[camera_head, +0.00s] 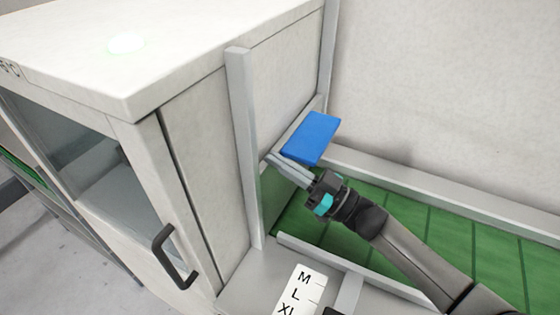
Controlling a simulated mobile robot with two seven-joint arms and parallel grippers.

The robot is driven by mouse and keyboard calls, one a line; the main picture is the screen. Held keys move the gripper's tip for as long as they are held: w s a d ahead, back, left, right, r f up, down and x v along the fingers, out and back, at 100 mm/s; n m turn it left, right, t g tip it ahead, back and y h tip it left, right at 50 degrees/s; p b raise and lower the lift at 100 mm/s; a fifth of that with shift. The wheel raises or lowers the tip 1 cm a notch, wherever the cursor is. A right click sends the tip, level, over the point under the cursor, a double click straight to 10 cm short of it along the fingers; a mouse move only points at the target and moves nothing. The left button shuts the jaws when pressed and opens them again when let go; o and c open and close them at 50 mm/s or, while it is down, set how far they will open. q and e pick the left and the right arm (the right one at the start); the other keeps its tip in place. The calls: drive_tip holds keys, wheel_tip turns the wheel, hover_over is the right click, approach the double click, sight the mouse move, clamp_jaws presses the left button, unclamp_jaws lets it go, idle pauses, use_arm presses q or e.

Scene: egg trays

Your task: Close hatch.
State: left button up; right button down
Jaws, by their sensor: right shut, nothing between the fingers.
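The hatch (281,95) appears to be the pale panel between two upright grey rails on the side of a white cabinet. A flat blue tab (312,137) sticks out near its lower edge. Green surface shows below the tab, beside the near rail. My right gripper (274,160) comes in from the lower right. Its fingers are shut and empty, just below and left of the blue tab, pointing at the cabinet side. I cannot tell whether the fingertips touch the tab or the panel. My left gripper is not in view.
A green belt-like surface (450,235) with a pale raised border runs right from the cabinet. The near rail (243,150) stands close to my gripper. The cabinet front has a glass door with a dark handle (172,258). A size label (300,290) lies at the bottom.

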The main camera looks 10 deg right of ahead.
drive_tip(key=shift+f, duration=0.3)
wheel_tip(320, 180, up, 5)
drive_tip(key=p, duration=0.4)
drive_tip(key=shift+f, duration=0.1)
drive_tip(key=b+v, duration=0.1)
drive_tip(key=v, duration=0.9)
drive_tip(key=shift+b, duration=0.4)
